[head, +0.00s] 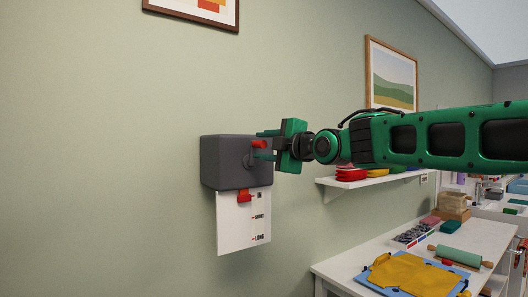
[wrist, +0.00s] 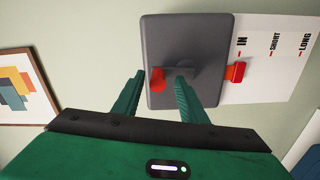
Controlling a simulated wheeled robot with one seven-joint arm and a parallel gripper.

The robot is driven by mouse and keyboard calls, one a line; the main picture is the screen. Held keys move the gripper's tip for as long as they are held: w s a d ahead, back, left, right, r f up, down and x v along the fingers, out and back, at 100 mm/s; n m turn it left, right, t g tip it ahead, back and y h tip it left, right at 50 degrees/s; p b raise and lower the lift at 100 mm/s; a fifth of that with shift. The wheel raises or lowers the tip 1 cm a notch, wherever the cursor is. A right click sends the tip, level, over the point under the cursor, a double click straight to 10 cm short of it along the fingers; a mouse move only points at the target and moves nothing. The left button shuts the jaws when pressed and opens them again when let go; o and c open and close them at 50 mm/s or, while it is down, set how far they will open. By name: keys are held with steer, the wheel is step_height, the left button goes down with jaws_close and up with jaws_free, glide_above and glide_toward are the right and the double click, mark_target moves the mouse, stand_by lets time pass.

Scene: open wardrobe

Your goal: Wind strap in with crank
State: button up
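A dark grey winder box (head: 225,165) is fixed to the wall, and it also shows in the wrist view (wrist: 185,30). Its crank (wrist: 184,69) has a red knob (wrist: 157,82), also seen in the head view (head: 259,144). My gripper (head: 263,145) is at the knob, fingers apart, one on each side of it. In the wrist view a gap shows beside the knob, and contact cannot be told. The red strap end (head: 245,196) hangs just below the box, level with the IN mark on the white scale card (head: 230,225).
A shelf (head: 345,183) with folded coloured cloths is on the wall behind my arm. A white table (head: 340,270) with a blue board, yellow garment and rolling pin (head: 460,256) stands lower right. Wall left of the box is clear.

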steer(key=v, duration=1)
steer(key=shift+s+d+f, duration=0.1)
steer(key=shift+d, duration=0.05)
steer(key=s+d+f+m+g+h, duration=0.25)
steer(key=d+f+m, duration=0.25)
steer(key=d+f, duration=0.4)
steer(key=s+d+f+m+g+h, duration=0.2)
steer(key=s+d+f+m+h, duration=0.25)
steer(key=d+f, duration=0.4)
steer(key=s+d+f+m+g+h, duration=0.25)
steer(key=d+f+m, duration=0.35)
steer(key=d+f, duration=0.3)
steer(key=s+d+f+m+g, duration=0.2)
steer(key=s+f+m, duration=0.2)
steer(key=s, duration=0.5)
steer(key=s+d+f+m+g, duration=0.3)
steer(key=s+f+m, duration=0.2)
steer(key=s, duration=0.5)
steer(key=s+d+f+m+g, duration=0.3)
steer(key=s+f, duration=0.4)
steer(key=s, duration=0.3)
steer(key=shift+f+m, duration=0.3)
steer(key=shift+m, duration=0.55)
steer(key=shift+w, duration=0.2)
